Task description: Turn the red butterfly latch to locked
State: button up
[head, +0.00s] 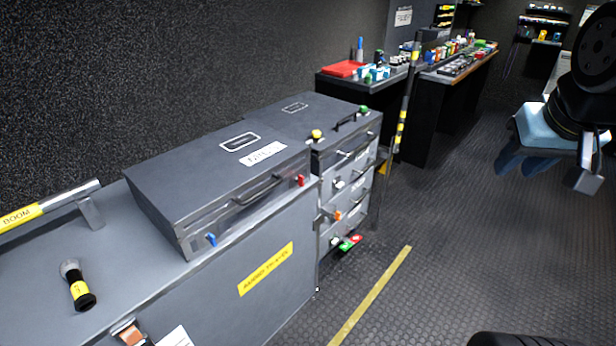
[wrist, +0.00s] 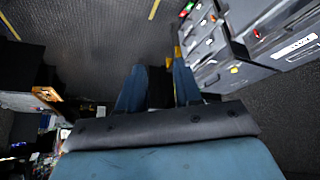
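The red butterfly latch (head: 300,181) is a small red tab on the right end of the front of a dark grey lidded case (head: 215,165). It is too small to read its exact turn. It also shows as a small red spot in the wrist view (wrist: 257,33). A blue latch (head: 211,239) sits at the left end of the same front. My gripper (head: 524,168) hangs at the upper right of the head view, over the floor and well apart from the case. Its two blue fingers (wrist: 159,85) stand apart in the wrist view, with nothing visibly held.
A drawer stack (head: 345,180) with coloured latches stands right of the case. A striped pole (head: 402,115) rises beside it. A flashlight (head: 77,285) and a boom (head: 45,205) lie on the left counter. Stocked benches (head: 435,100) stand behind. The floor (head: 450,250) is mostly clear.

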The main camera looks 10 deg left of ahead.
jog(key=w+a+f+n+t, duration=0.1)
jog(key=w+a+f+n, duration=0.15)
jog(key=w+f, duration=0.45)
jog(key=w+a+f+n+y, duration=0.1)
jog(key=w+a+f+n, duration=0.15)
jog(key=w, duration=0.85)
jog(key=w+a+f+n+t, duration=0.1)
jog(key=w+a+f+n, duration=0.15)
jog(key=w+f, duration=0.5)
jog(key=n+t+y, duration=0.1)
jog(key=n+y, duration=0.3)
jog(key=y, duration=1.1)
send_near(300, 181)
jog(key=x, duration=0.8)
jog(key=shift+w, duration=0.2)
jog(key=shift+d+r, duration=0.1)
grip_shut()
